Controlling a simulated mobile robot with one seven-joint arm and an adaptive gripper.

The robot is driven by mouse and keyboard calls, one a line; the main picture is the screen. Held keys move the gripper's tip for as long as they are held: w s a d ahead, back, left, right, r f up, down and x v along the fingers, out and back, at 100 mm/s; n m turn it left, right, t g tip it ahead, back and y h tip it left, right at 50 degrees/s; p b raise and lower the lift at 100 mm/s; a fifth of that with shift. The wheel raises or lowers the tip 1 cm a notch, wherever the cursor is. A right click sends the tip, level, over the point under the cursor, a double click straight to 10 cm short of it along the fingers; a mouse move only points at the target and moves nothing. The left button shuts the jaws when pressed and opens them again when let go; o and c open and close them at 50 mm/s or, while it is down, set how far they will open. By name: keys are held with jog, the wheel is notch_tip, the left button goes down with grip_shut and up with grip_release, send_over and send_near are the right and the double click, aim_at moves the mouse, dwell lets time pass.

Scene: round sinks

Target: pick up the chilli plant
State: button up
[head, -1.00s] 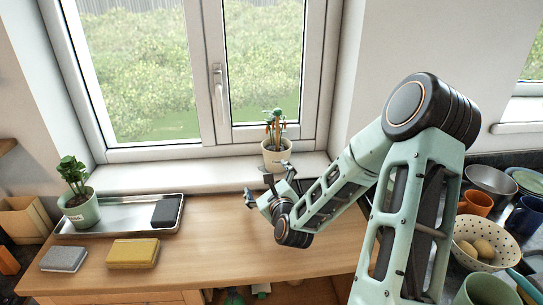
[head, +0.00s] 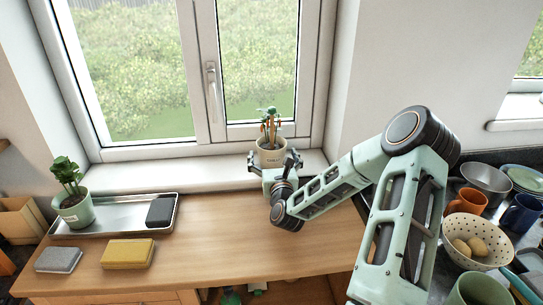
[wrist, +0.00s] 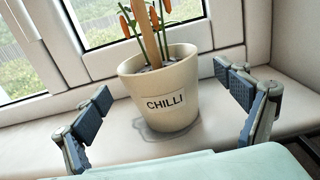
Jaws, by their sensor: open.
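The chilli plant (head: 270,154) stands upright on the white windowsill in a cream pot. In the wrist view its pot (wrist: 160,88) shows a white label reading "CHILLI", with green stems, orange-red chillies and a wooden stake above. My gripper (head: 274,163) is open, directly in front of the pot. In the wrist view the two padded fingers of my gripper (wrist: 165,108) stand wide apart, one on each side of the pot's lower part, with clear gaps and no contact seen. The pot's lower part is partly hidden by my gripper in the head view.
The window frame (head: 206,147) is close behind the pot. Dishes, including a speckled colander (head: 476,229), crowd the right.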

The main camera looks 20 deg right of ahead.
aim_at(271, 148)
jog(key=x, duration=0.4)
jog(key=shift+f+p, duration=0.15)
jog(key=shift+p, duration=0.25)
jog(key=c, duration=1.5)
jog(key=shift+c, duration=0.7)
